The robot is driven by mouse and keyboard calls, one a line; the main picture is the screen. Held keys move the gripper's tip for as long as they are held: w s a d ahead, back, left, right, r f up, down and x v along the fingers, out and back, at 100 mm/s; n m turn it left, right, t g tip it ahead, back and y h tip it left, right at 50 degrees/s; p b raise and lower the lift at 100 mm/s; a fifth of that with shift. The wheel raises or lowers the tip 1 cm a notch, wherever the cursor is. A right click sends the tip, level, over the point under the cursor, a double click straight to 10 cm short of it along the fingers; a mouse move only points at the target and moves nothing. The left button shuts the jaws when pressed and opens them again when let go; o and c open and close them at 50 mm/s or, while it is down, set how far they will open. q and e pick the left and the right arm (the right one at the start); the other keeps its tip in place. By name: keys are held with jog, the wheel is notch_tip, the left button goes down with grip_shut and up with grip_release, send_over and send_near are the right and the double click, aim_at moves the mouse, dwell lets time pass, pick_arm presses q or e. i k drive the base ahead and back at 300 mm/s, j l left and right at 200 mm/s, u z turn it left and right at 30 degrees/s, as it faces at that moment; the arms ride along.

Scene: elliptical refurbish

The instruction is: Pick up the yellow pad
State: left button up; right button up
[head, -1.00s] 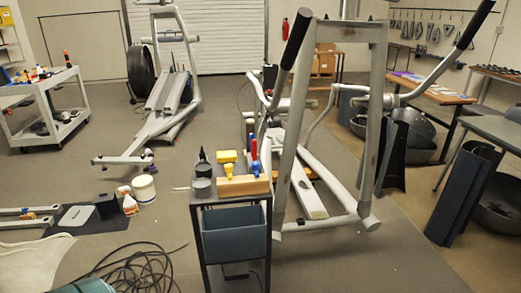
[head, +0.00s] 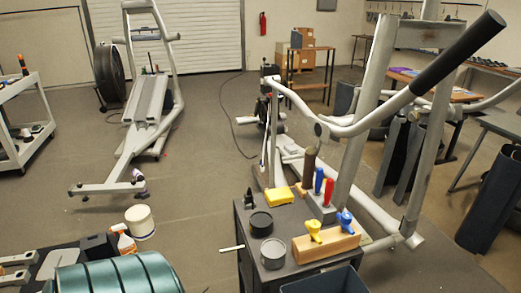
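The yellow pad (head: 279,197) is a small flat block. It lies on the dark top of a small cart (head: 290,213), near its back edge. A black round container (head: 261,223) stands in front of it, and a grey stand with red and blue handled tools (head: 319,205) is to its right. A brown upright cylinder (head: 309,167) is close behind to the right. Nothing lies on the pad. Neither of my grippers shows in the head view.
A wooden block with yellow and blue pieces (head: 326,247) and a grey can (head: 273,252) take the cart's front. A large elliptical frame (head: 367,110) stands close behind and right. A white bucket (head: 140,221) and teal ribbed object (head: 118,273) are left. Floor between bucket and cart looks clear.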

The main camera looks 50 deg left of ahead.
aim_at(275, 198)
jog(key=k+j, duration=0.1)
jog(key=j, duration=0.8)
jog(key=k+j, duration=0.15)
jog(key=j, duration=0.3)
jog(key=k+j, duration=0.1)
jog(key=j, duration=0.35)
